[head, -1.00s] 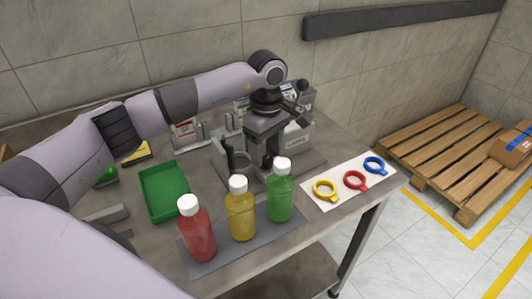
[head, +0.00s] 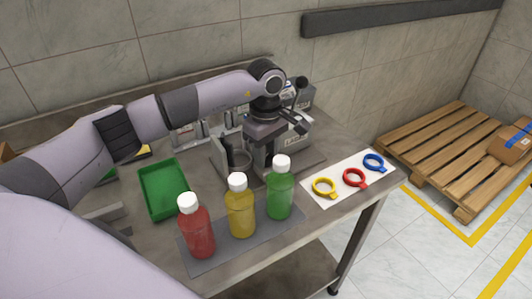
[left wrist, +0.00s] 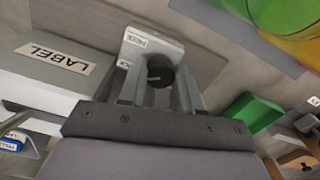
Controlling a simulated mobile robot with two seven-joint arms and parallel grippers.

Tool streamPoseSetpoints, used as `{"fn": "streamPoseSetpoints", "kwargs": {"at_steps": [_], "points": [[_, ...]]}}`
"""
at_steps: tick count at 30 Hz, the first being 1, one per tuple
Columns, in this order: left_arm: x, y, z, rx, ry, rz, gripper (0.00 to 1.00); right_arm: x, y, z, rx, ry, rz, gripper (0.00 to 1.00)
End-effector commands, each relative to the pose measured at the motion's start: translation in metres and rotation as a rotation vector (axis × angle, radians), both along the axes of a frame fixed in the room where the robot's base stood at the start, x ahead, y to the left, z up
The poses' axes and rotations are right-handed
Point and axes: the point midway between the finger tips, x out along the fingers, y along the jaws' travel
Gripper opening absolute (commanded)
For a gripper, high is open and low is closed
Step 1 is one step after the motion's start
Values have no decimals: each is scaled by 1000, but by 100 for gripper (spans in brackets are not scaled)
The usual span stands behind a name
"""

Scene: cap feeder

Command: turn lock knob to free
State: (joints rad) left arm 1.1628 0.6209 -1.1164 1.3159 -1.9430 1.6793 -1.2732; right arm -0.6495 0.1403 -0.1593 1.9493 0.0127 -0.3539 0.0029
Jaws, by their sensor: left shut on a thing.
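The lock knob (left wrist: 160,69) is a dark round knob in the left wrist view. It sits in front of a pale block (left wrist: 150,44) with a small printed label that I cannot read surely. My left gripper (left wrist: 158,80) has one finger on each side of the knob and is shut on it. In the head view the left gripper (head: 262,148) points down at the grey cap feeder (head: 296,142), and the arm and gripper hide the knob there. The knob's exact angle is hard to tell. My right gripper is not in view.
A red bottle (head: 198,232), a yellow bottle (head: 240,212) and a green bottle (head: 280,192) stand in front. A green tray (head: 164,190) lies at left. Yellow (head: 324,187), red (head: 355,178) and blue (head: 374,162) rings lie on a white sheet. A black ball-ended lever (head: 302,83) rises behind.

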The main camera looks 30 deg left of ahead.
Motion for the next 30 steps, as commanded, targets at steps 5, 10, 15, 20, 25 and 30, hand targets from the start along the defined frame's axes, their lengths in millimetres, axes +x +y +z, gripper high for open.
{"fn": "streamPoseSetpoints", "kwargs": {"at_steps": [5, 10, 15, 20, 25, 30], "points": [[1, 1, -1, 0, -2, -81, 3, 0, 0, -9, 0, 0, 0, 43], [1, 1, -2, 0, -3, -212, 3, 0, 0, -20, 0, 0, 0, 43], [1, 1, -1, 1, -4, -371, 3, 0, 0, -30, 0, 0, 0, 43], [1, 1, -1, 0, -4, -518, 3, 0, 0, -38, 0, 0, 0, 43], [1, 1, 0, 0, -3, -656, 3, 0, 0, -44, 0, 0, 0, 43], [1, 1, 1, 0, -4, -766, 3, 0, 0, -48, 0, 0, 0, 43]]}}
